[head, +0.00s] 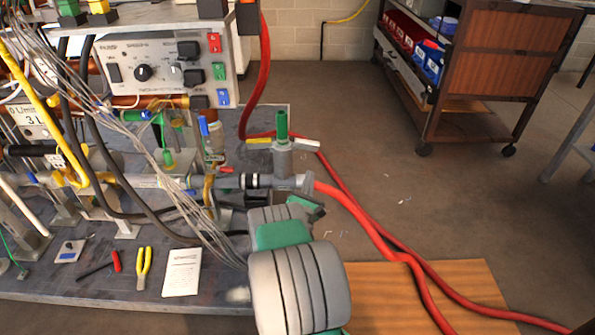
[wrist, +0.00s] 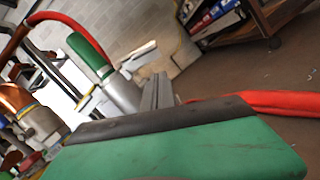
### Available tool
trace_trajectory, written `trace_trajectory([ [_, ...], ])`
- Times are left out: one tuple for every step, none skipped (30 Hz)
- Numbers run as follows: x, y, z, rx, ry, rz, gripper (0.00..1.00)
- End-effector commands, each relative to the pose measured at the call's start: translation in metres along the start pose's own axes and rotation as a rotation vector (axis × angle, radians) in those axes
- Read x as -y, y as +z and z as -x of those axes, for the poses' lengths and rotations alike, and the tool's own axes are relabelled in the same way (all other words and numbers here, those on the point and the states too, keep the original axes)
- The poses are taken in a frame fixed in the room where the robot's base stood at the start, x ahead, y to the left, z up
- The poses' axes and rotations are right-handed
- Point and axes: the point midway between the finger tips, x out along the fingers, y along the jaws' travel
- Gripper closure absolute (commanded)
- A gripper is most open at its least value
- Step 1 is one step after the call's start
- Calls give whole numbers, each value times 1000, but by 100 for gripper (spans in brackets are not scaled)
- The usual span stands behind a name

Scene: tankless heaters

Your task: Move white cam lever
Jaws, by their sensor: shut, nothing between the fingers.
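The white cam lever (head: 305,144) sticks out to the right from the top of a grey pipe fitting (head: 283,160) in the head view. A green cylinder (head: 282,124) stands upright on the fitting, and a yellow lever (head: 258,140) sticks out to the left. My gripper (head: 314,208) is shut and empty, in front of and below the fitting, apart from the white lever. In the wrist view a green finger with a black pad (wrist: 165,119) fills the foreground. Beyond it are the green cylinder (wrist: 88,52) and a pale flat piece that looks like the white lever (wrist: 138,54).
A thick red hose (head: 350,207) runs from the fitting's right side to the floor. A control box (head: 165,70) stands behind at left. Wires, pliers (head: 143,266) and a paper sheet (head: 182,272) lie on the bench at left. A wheeled cart (head: 465,85) stands far right; floor between is mostly clear.

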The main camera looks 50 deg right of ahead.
Motion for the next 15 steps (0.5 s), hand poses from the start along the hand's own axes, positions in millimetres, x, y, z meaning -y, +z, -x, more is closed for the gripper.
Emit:
trace_trajectory([
  [16, -19, 14, 8, 41, 108, 100],
  [18, -22, 19, 12, 64, 159, 100],
  [19, -24, 24, 15, 87, 208, 100],
  [19, -24, 25, 18, 97, 231, 100],
  [18, -24, 25, 19, 105, 244, 100],
  [17, -23, 23, 19, 109, 252, 100],
  [16, -22, 20, 20, 110, 251, 100],
  [15, -22, 17, 19, 109, 249, 100],
  [14, -21, 11, 20, 108, 248, 100],
  [14, -21, 7, 19, 108, 247, 100],
  [14, -21, 2, 19, 107, 246, 100],
  [13, -21, -4, 19, 107, 246, 100],
  [13, -20, -10, 20, 106, 246, 100],
  [12, -21, -15, 19, 107, 244, 100],
  [11, -21, -21, 18, 108, 244, 100],
])
